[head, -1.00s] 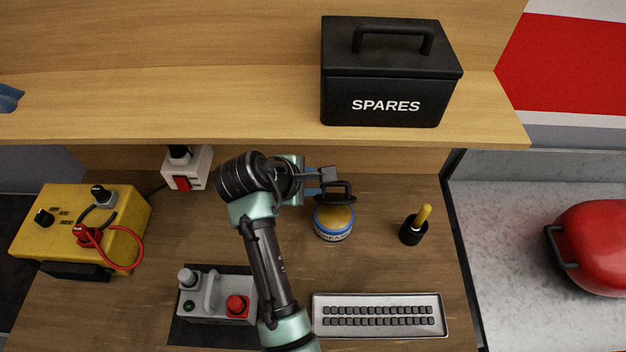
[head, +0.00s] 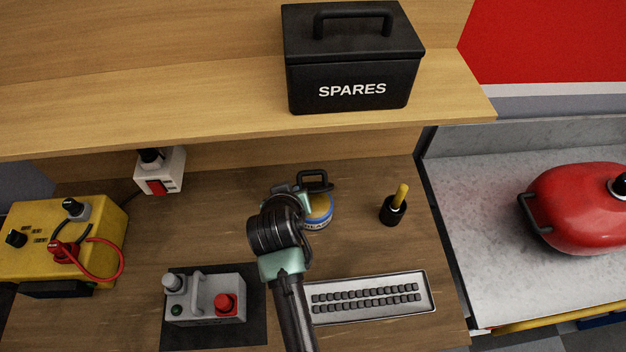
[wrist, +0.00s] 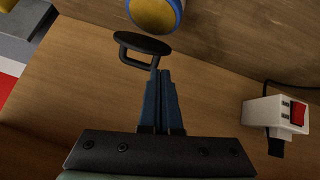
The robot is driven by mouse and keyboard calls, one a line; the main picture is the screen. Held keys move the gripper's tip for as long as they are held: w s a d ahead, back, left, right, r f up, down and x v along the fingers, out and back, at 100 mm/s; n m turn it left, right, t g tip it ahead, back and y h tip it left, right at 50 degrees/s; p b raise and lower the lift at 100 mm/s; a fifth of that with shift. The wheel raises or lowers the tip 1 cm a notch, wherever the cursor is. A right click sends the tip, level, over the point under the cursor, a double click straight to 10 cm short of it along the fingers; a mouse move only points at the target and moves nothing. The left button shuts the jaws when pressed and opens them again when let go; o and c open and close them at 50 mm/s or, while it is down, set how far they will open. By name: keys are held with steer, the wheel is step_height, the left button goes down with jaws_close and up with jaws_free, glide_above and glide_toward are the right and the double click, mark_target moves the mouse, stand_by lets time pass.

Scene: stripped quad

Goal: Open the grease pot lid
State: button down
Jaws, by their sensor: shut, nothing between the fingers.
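The grease pot (head: 318,212) stands on the bench, with a blue band and a yellow top partly hidden by my arm in the head view. Its black lid (wrist: 142,42) is tilted up at the pot's far side, so the yellow top shows. The lid's handle (head: 315,180) points away from the pot. In the wrist view the pot (wrist: 155,14) is at the top edge, with the lid nearly edge-on below it. My gripper (wrist: 160,72) is shut and empty, fingertips close to the lid; I cannot tell whether they touch it.
A shelf (head: 200,115) with a black SPARES box (head: 350,65) overhangs the back. A black holder with a yellow handle (head: 394,208) stands right of the pot. A key strip (head: 368,297), a grey control box (head: 205,298), a yellow box (head: 60,240) and a white switch (head: 160,172) surround the area.

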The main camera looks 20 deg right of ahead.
mark_target(311, 174)
steer(key=s+d+r+m+t, duration=0.1)
steer(key=s+d+m+t, duration=0.15)
steer(key=m, duration=0.75)
steer(key=s+d+m+t, duration=0.1)
steer(key=s+m+t, duration=0.15)
steer(key=m, duration=0.75)
steer(key=shift+g, duration=0.4)
steer(key=shift+p+x, duration=0.6)
steer(key=shift+x, duration=4.05)
steer(key=shift+a+f, duration=0.1)
steer(key=shift+a, duration=0.05)
steer(key=shift+w, duration=0.3)
steer(key=shift+r+g+y, duration=0.2)
steer(key=shift+g+y, duration=0.1)
